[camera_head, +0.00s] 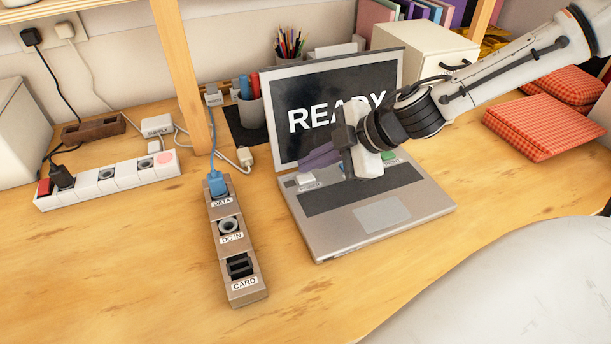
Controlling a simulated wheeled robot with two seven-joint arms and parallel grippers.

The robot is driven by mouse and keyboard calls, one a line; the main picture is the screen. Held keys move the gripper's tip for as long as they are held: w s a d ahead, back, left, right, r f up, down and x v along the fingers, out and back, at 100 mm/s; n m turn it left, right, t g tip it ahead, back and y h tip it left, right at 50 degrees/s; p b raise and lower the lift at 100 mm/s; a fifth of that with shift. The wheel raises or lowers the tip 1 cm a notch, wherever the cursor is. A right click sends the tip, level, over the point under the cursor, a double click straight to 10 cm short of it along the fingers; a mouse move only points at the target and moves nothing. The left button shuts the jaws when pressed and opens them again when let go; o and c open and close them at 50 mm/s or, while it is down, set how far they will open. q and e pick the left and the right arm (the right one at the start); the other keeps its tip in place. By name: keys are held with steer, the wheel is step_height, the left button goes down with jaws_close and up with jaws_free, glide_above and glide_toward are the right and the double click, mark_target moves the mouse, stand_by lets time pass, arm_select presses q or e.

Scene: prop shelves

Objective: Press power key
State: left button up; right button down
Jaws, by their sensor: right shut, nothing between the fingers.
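An open laptop (330,228) stands on the wooden table, its dark screen (290,95) showing the word READY. A pale key (305,179) with a small label is at the left of its keyboard deck. A green key (389,156) with a label is at the right, just beside my right gripper. The labels are too small to read surely, so I cannot tell which is the power key. My right gripper (319,157) is shut and empty, its fingers pointing left above the deck. It hides part of the deck and screen. My left gripper is not in view.
A connector block (246,268) marked DATA, DC IN and CARD stands left of the laptop, a blue plug (217,184) in DATA. A power strip (130,175) lies further left. A wooden post (182,80) rises behind. Red checked cloths (545,125) lie right. The front left table is clear.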

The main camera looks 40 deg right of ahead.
mark_target(311, 179)
stand_by(0.3)
steer(key=shift+f, duration=0.1)
steer(key=shift+f+b, duration=0.35)
steer(key=shift+b, duration=0.1)
steer(key=shift+f+b, duration=0.4)
steer(key=shift+f, duration=0.05)
stand_by(0.6)
steer(key=shift+r, duration=0.15)
steer(key=shift+r+p, duration=0.75)
steer(key=shift+p, duration=0.05)
step_height(311, 179, up, 5)
steer(key=p, duration=0.4)
steer(key=shift+p, duration=0.35)
